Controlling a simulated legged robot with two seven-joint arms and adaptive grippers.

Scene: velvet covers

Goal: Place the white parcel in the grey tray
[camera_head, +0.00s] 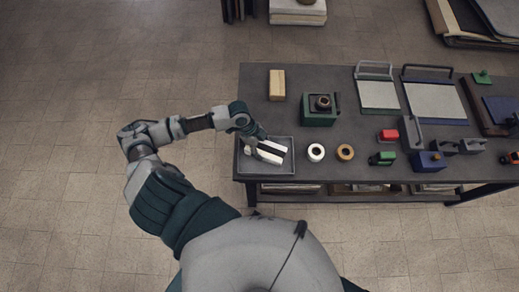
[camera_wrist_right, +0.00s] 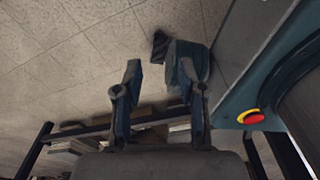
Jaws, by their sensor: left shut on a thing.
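The grey tray (camera_head: 241,170) lies at the table's front left corner in the head view. The white parcel (camera_head: 270,158) is inside the tray's outline, partly covered by a dark finger of my left gripper (camera_head: 264,149). My left gripper reaches in from the left and is shut on the parcel. I cannot tell whether the parcel touches the tray floor. My right gripper (camera_wrist_right: 160,78) shows in the right wrist view with its two fingers apart and nothing between them, over the floor. It is not seen in the head view.
On the dark table (camera_head: 330,170), a white tape roll (camera_head: 316,152) and a tan roll (camera_head: 345,152) stand right of the tray. A wooden block (camera_head: 277,84) and a green box device (camera_head: 319,110) lie behind. Several stamps and tools crowd the right side.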

